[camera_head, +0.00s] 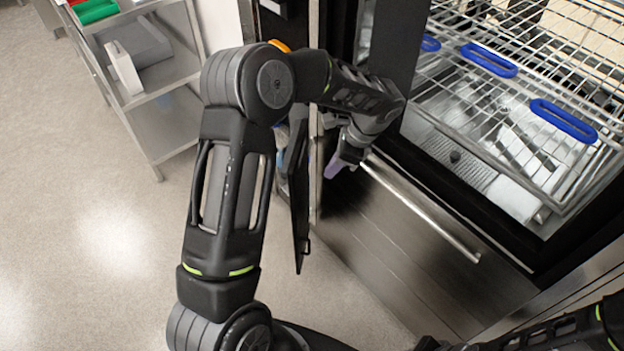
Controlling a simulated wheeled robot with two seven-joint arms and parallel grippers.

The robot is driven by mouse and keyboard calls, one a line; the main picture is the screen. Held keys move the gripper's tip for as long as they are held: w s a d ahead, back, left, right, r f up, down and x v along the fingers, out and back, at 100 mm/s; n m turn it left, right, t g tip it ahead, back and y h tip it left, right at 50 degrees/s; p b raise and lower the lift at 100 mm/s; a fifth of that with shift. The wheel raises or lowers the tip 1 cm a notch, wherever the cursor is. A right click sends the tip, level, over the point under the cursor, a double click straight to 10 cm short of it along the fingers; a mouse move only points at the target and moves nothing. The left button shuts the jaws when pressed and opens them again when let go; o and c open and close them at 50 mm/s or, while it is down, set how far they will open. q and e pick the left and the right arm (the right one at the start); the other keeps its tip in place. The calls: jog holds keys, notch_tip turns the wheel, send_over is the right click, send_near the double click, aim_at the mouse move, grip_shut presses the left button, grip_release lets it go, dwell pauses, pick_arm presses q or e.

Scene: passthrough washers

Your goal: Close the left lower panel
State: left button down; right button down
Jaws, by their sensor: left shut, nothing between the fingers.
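The left lower panel appears to be the thin dark panel (299,205), seen nearly edge-on and standing out from the washer's front at the lower left. My left arm reaches over it from the left. My left gripper (335,167), with purple-grey fingers, points down just to the right of the panel, in front of the washer's lower front. It is shut and empty. A small gap shows between its fingers and the panel; whether any other part of my arm touches the panel is hidden. My right arm enters at the bottom right, with its gripper out of view.
The washer's steel lower front (400,255) has a long bar handle (420,210) close to my left gripper. Above it, the open chamber holds a wire rack (500,75) with blue handles. A metal shelf cart (165,80) stands at upper left. The floor (90,240) at left is clear.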

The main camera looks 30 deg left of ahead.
pick_arm(q)
jog(key=s+a+f+p, duration=0.2)
jog(key=s+a+f, duration=0.1)
jog(key=a+f, duration=0.4)
notch_tip(320, 180, down, 2)
jog(key=shift+f, duration=0.1)
dwell(0.5)
